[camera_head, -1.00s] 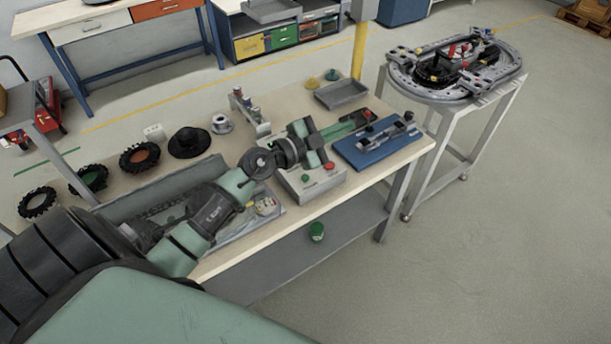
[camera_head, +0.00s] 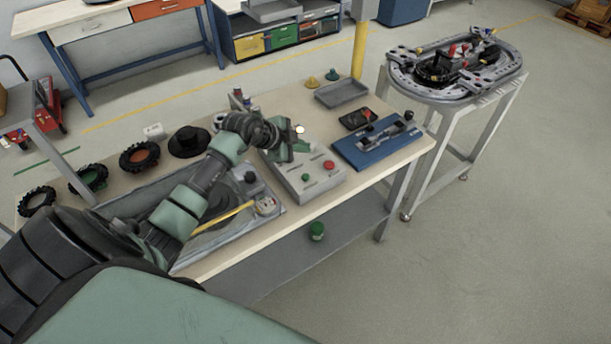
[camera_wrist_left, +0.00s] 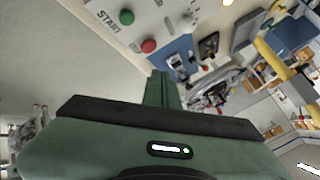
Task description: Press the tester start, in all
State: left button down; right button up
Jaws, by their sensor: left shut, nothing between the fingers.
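The tester (camera_head: 312,187) is a grey box on the wooden bench, with a green button (camera_head: 306,178) and a red button (camera_head: 329,165) on its sloped front. In the left wrist view the green button (camera_wrist_left: 126,17) sits beside the word START, with the red button (camera_wrist_left: 148,46) near it. A small lamp (camera_head: 299,129) glows at the tester's back. My left gripper (camera_head: 298,148) is over the back part of the tester, behind the buttons. Its fingers (camera_wrist_left: 162,88) are shut and empty. I cannot tell whether they touch the tester. My right gripper is not in view.
A blue fixture (camera_head: 376,143) stands right of the tester, with a grey tray (camera_head: 342,93) behind it. A grey tray with parts (camera_head: 215,238) lies on the left under my arm. Tyres (camera_head: 139,157) line the back left. A ring track (camera_head: 402,82) stands on a separate stand.

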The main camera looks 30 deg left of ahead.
pick_arm(q)
jog(key=b, duration=0.7)
send_over(303, 177)
notch_tip(303, 177, down, 6)
jog(key=shift+f, duration=0.2)
jog(key=shift+f+b, duration=0.6)
jog(key=shift+f, duration=0.6)
dwell(0.5)
jog(key=shift+f, duration=0.4)
